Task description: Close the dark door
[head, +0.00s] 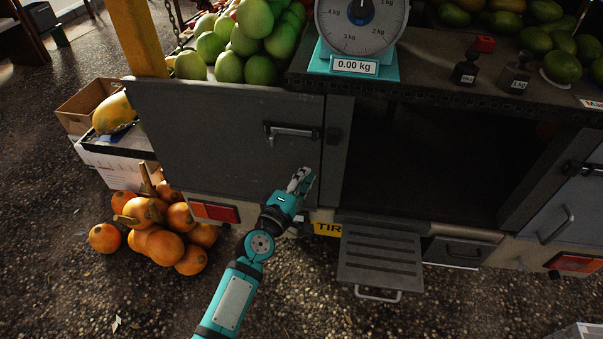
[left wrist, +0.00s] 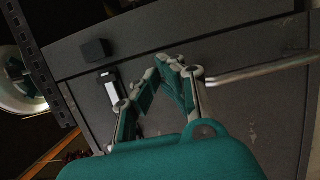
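I cannot tell whether this panel is fully flush with the truck. My right gripper is not in view.
A lighter grey door (head: 572,205) stands right of the compartment. A metal step (head: 381,262) juts out below it. Orange fruits (head: 163,245) and boxes (head: 115,165) lie at the left. A scale (head: 360,60) and green fruits (head: 258,42) are on the counter.

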